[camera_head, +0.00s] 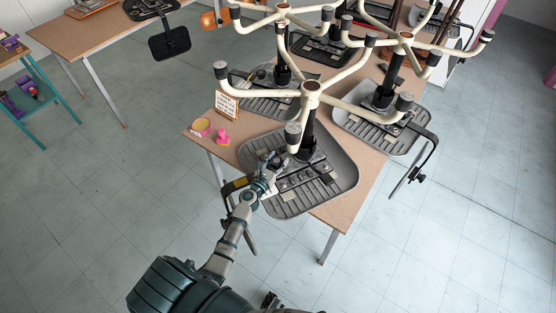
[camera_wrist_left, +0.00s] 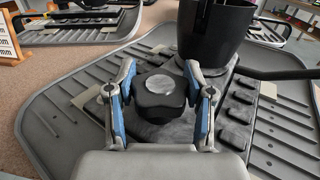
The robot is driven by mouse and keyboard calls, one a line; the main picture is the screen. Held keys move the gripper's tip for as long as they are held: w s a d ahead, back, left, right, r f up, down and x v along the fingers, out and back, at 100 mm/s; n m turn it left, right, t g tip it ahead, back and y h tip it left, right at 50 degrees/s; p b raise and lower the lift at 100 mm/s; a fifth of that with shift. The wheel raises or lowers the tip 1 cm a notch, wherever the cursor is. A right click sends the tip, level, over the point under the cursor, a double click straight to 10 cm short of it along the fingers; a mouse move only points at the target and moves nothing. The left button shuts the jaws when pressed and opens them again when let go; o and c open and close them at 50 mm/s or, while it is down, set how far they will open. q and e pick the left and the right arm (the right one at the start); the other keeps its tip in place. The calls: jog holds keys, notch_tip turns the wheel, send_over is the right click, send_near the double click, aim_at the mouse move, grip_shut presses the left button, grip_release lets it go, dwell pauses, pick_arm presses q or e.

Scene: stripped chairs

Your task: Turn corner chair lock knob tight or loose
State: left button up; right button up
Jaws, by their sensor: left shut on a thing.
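The corner chair lies upside down on the table, its ribbed grey seat (camera_head: 332,190) at the table's near corner and its pale legs (camera_head: 311,97) pointing up. The lock knob (camera_wrist_left: 160,92) is black and lobed with a round grey cap, on the seat's underside mechanism next to the black column (camera_wrist_left: 208,30). My left gripper (camera_head: 266,180) is at the left side of that mechanism. In the left wrist view its blue-sided fingers (camera_wrist_left: 159,72) stand on either side of the knob, shut on it. Small contact spots are hard to see. My right gripper does not show.
More upturned chairs (camera_head: 405,40) crowd the table behind, legs raised. The floor (camera_head: 120,190) at left is clear.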

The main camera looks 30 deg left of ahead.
pick_arm(q)
jog(key=shift+s+f, duration=0.1)
jog(key=shift+f, duration=0.1)
jog(key=o, duration=0.9)
jog(key=shift+o, duration=1.4)
jog(key=shift+s+r, duration=0.1)
jog(key=shift+r, duration=0.1)
jog(key=s, duration=1.2)
jog(key=shift+d, duration=0.1)
jog(key=shift+w+f, duration=0.1)
jog(key=shift+f, duration=0.05)
